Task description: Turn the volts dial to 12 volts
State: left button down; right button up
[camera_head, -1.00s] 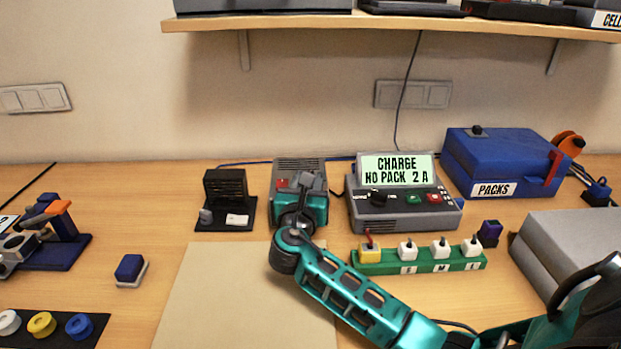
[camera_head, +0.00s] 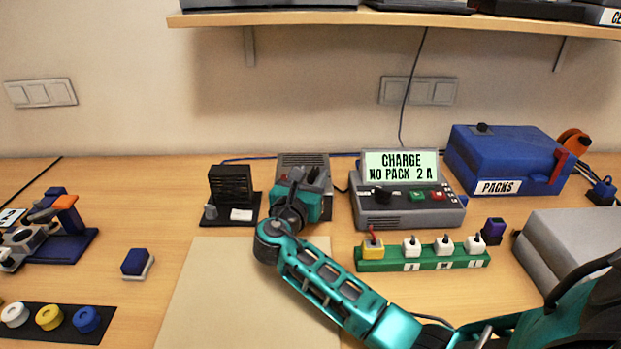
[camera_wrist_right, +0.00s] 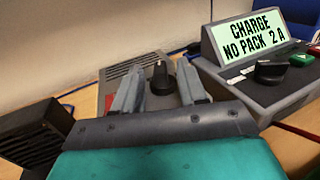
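A grey box with a vented top (camera_head: 303,159) stands at the back of the table, mostly hidden by my right gripper in the head view. In the right wrist view a black dial (camera_wrist_right: 161,78) with a pointer ridge stands on this grey box (camera_wrist_right: 117,71). My right gripper (camera_head: 300,186) is over the box's front. In the wrist view its two fingers (camera_wrist_right: 158,88) are apart, one on each side of the dial. I cannot tell whether they touch it. The dial's scale and volts reading are not legible. My left gripper is not in view.
A charger (camera_head: 408,211) reading "CHARGE NO PACK 2 A" stands right of the box, with its own black knob (camera_wrist_right: 270,72). A small black panel (camera_head: 231,187) stands left. A green strip with plugs (camera_head: 423,256) lies in front of the charger.

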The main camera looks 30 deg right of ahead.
jog(key=v, duration=1.3)
dwell(0.4)
